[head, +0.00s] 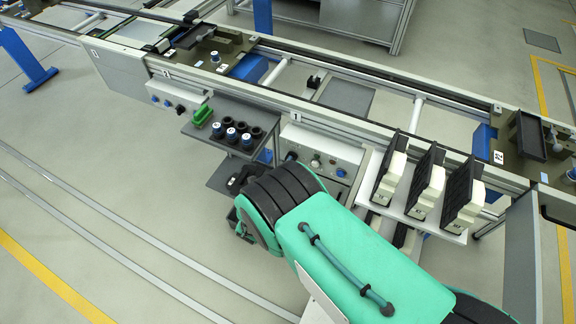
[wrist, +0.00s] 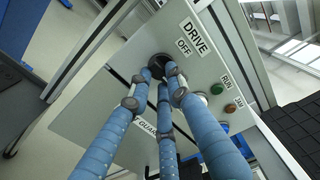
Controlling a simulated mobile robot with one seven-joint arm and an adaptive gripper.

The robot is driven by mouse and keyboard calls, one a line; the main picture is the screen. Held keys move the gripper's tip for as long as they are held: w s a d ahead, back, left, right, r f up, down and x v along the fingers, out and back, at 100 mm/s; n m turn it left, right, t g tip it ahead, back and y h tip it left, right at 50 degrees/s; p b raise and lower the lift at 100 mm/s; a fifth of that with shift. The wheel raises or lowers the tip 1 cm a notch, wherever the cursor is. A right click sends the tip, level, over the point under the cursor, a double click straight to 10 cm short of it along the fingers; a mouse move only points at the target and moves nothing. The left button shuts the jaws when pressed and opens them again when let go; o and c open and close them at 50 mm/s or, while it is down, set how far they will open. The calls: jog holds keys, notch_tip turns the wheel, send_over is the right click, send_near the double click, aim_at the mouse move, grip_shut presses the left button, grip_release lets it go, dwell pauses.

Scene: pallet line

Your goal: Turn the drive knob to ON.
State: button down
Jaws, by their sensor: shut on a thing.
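The drive knob (wrist: 157,58) is a dark round knob on a pale control panel (wrist: 205,68), under the labels DRIVE and OFF in the wrist view. My gripper (wrist: 162,72) has blue three-part fingers closed around the knob, their tips at the panel face. The fingers cover most of the knob, so I cannot tell which way its pointer faces. In the head view the same panel (head: 346,152) is on the conveyor's near side. My arm hides much of my gripper there.
Beside the knob are a green light (wrist: 230,108) marked RUN and a red light (wrist: 239,102) marked JAM. A GUARD label sits lower, partly behind the fingers. A shelf of black-and-cream bins (head: 432,182) is to the right; a dark tray of cups (head: 225,118) is left.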

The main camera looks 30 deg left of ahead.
jog(key=shift+m, duration=0.3)
jog(key=c, duration=1.6)
grip_release()
